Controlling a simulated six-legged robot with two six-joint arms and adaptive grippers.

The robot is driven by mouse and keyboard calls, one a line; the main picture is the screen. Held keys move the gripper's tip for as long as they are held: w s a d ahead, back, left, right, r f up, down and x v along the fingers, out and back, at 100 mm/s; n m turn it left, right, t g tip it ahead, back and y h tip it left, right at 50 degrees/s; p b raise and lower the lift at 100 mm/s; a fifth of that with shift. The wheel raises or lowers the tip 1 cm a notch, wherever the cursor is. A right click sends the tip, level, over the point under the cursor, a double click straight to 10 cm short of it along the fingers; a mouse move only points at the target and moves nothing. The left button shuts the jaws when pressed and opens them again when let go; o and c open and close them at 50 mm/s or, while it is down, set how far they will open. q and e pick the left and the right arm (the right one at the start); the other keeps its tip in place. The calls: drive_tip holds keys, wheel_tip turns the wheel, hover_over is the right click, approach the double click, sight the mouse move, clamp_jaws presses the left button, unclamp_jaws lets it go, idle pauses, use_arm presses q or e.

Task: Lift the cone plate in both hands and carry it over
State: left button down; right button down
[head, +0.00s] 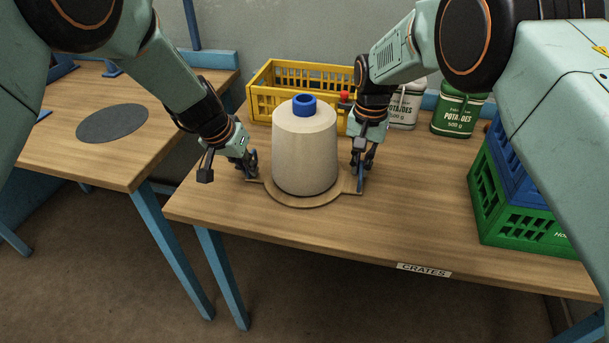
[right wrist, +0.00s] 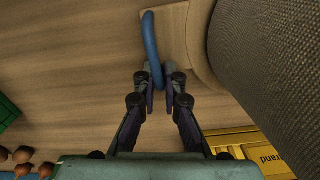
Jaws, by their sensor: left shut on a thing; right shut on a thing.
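The cone plate (head: 307,203) is a light wooden round board with a tab and a blue handle at each side. It lies level at the front of the right-hand table; I cannot tell whether it touches. A large beige thread cone (head: 305,150) with a blue core stands upright on it. My left gripper (head: 250,169) is shut at the plate's left handle, mostly hidden by the fingers. My right gripper (head: 360,172) is shut on the right blue handle (head: 361,179). In the right wrist view this handle (right wrist: 151,42) runs between the fingertips (right wrist: 160,85).
A yellow crate (head: 272,97) stands behind the cone. Blue and green crates (head: 507,211) are stacked at right. A CRATES label marks the front edge. Across a gap, the left table (head: 60,135) bears a flat dark round mat (head: 112,123), with clear wood around.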

use_arm(q)
drive_tip(key=shift+w+r, duration=0.1)
drive_tip(key=shift+r, duration=0.25)
use_arm(e)
drive_tip(key=shift+w+r, duration=0.1)
drive_tip(key=shift+r, duration=0.1)
